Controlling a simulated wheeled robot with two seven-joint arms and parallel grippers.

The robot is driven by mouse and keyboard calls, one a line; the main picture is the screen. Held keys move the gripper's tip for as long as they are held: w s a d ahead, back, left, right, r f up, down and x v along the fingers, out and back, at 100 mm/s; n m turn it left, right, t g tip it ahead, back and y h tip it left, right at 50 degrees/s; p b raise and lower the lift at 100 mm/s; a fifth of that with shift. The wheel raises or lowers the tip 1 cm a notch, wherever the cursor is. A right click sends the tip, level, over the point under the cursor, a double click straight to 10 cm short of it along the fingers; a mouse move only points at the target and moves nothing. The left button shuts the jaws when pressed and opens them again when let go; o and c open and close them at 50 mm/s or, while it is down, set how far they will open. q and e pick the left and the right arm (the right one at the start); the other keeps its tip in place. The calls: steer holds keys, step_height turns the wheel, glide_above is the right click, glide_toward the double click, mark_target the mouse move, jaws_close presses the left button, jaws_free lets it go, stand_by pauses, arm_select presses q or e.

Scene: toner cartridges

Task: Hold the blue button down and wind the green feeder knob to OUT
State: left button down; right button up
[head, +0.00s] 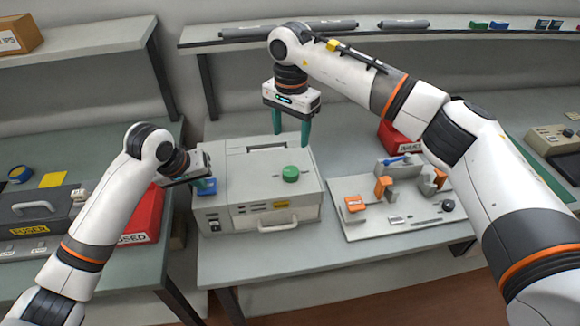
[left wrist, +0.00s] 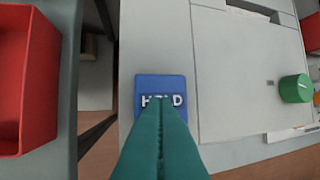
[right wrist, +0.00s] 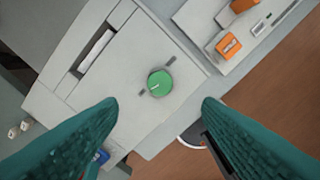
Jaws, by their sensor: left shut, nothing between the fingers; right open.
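The grey-white machine (head: 255,190) stands on the middle table. Its blue button (head: 207,190), marked HOLD in the left wrist view (left wrist: 146,84), is at the left of its top. My left gripper (head: 204,183) is shut and empty, its tips over the button; whether they press it I cannot tell. The round green knob (head: 290,174) is on the machine's top near the right. In the right wrist view the knob (right wrist: 160,82) has a white pointer line and small dark marks beside it, unreadable. My right gripper (head: 291,140) is open above and behind the knob, apart from it.
A pale fixture board (head: 375,222) with orange blocks lies right of the machine. A red bin (head: 142,215) stands to the left, another red bin (head: 393,138) behind the board. Shelves (head: 215,38) with dark cylinders run along the back. The space around the knob looks clear.

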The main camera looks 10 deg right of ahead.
mark_target(291, 171)
step_height(291, 171, down, 12)
steer(key=shift+r, duration=0.1)
stand_by(0.4)
steer(key=shift+c, duration=0.5)
steer(key=c, duration=0.9)
